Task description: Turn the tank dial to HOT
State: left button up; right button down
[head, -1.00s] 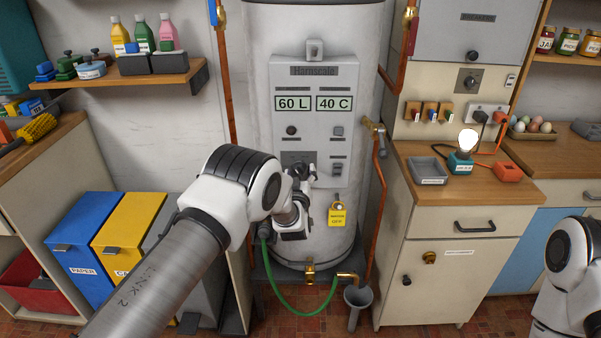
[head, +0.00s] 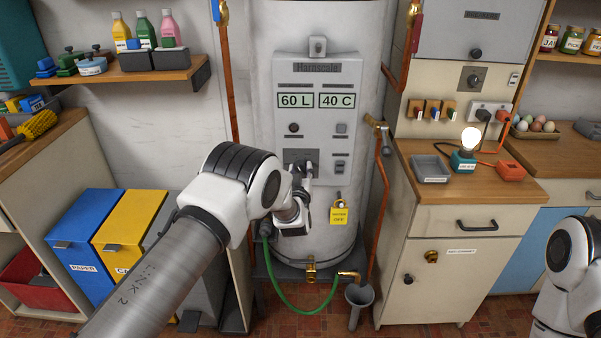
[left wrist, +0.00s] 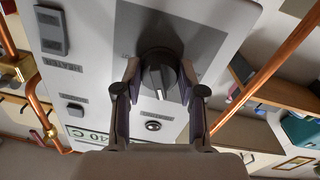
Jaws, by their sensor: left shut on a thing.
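The tank dial (left wrist: 158,76) is a dark round knob with a white pointer line, on a grey plate on the tank's front panel (head: 345,120). In the left wrist view the panel appears upside down and the pointer line points down the picture. My left gripper (head: 302,168) is at the dial plate, with one finger on each side of the knob; it also shows in the left wrist view (left wrist: 160,92). It is shut on the knob. In the head view the gripper mostly hides the dial. I cannot read the dial's labels. The displays (head: 316,101) read 60 L and 40 C.
A yellow tag (head: 339,215) hangs below the panel on the right. Copper pipes (head: 384,165) run beside the tank. A counter (head: 410,150) with a grey tray and a lit bulb stands to the right. Coloured bins (head: 80,235) stand to the left.

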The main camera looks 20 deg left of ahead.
pick_arm(q)
jog(key=m+b, duration=0.2)
jog(key=m, duration=0.2)
jog(key=shift+m+b, duration=0.3)
jog(key=shift+b, duration=0.1)
jog(key=m+b, duration=0.1)
jog(key=m, duration=0.4)
jog(key=shift+g+b, duration=0.3)
jog(key=shift+b, duration=0.1)
jog(key=m, duration=0.3)
jog(key=shift+r+y, duration=0.15)
jog(key=shift+y, duration=0.15)
jog(key=m, duration=0.3)
jog(key=shift+b, duration=0.35)
jog(key=m, duration=0.6)
jog(key=shift+r+m+y, duration=0.15)
jog(key=shift+m+y, duration=0.15)
jog(key=o, duration=1.1)
jog(key=shift+o, duration=0.2)
jog(key=shift+w+a, duration=0.1)
